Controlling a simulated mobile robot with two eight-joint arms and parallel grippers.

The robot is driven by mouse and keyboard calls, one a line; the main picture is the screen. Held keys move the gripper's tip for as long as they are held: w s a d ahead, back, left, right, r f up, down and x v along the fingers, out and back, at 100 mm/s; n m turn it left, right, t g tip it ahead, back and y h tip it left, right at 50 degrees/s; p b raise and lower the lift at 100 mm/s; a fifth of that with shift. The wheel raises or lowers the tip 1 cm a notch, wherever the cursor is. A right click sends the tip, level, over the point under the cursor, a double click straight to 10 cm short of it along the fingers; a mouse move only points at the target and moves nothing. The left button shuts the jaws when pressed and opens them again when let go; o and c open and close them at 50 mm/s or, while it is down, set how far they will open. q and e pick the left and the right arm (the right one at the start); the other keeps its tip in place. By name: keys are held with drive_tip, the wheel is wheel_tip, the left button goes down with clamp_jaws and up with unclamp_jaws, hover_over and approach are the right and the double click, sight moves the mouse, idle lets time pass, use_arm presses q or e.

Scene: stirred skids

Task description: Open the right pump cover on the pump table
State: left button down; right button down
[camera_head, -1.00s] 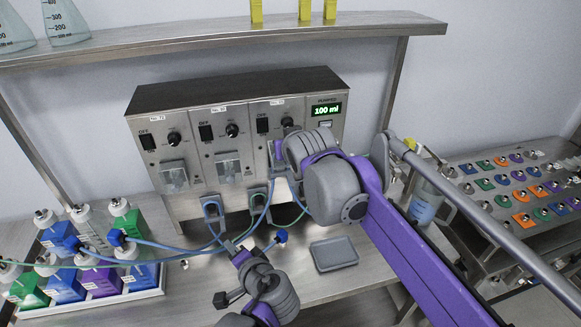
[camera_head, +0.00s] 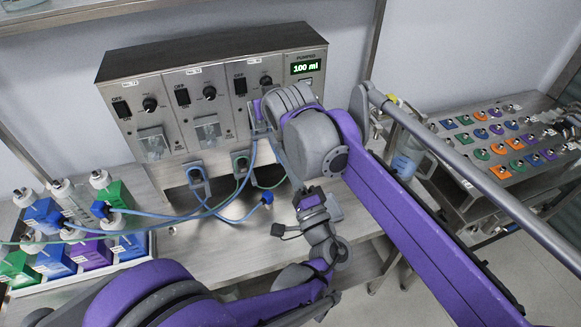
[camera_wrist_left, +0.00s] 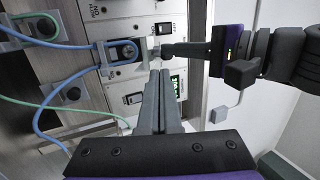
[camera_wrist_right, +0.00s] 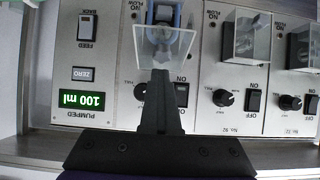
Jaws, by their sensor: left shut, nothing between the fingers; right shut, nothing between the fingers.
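The pump unit (camera_head: 215,72) stands on the pump table (camera_head: 215,240). The right pump's clear cover (camera_wrist_right: 150,45) shows upside down in the right wrist view, just beyond my right fingertips (camera_wrist_right: 160,75). I cannot tell whether they touch, or how far the cover is raised. In the head view my right gripper (camera_head: 258,114) is at the right pump and hides its cover. It is shut and empty. My left gripper (camera_head: 303,188) is shut and empty, below and right of the right pump. In the left wrist view its fingers (camera_wrist_left: 161,78) point towards the pump and my right gripper (camera_wrist_left: 170,50).
Clear covers sit on the left pump (camera_head: 153,143) and middle pump (camera_head: 207,130). Blue and green tubes (camera_head: 160,214) hang in front and run left to a bottle rack (camera_head: 135,258). A grey tray (camera_head: 336,207) is partly behind my left gripper. A jug (camera_head: 408,155) stands right.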

use_arm(q)
drive_tip(key=x, duration=0.9)
use_arm(e)
drive_tip(key=shift+s, duration=0.1)
use_arm(q)
drive_tip(key=shift+a+r, duration=0.1)
drive_tip(key=shift+r, duration=0.05)
drive_tip(key=shift+w+a+r, duration=0.15)
drive_tip(key=shift+w+r, duration=0.05)
drive_tip(key=shift+r, duration=0.25)
use_arm(e)
drive_tip(key=shift+s+d+r, duration=0.1)
drive_tip(key=shift+s, duration=0.1)
drive_tip(key=c, duration=1)
unclamp_jaws()
drive_tip(key=shift+s+d, duration=0.1)
use_arm(q)
drive_tip(key=shift+g, duration=0.3)
use_arm(e)
drive_tip(key=o, duration=0.3)
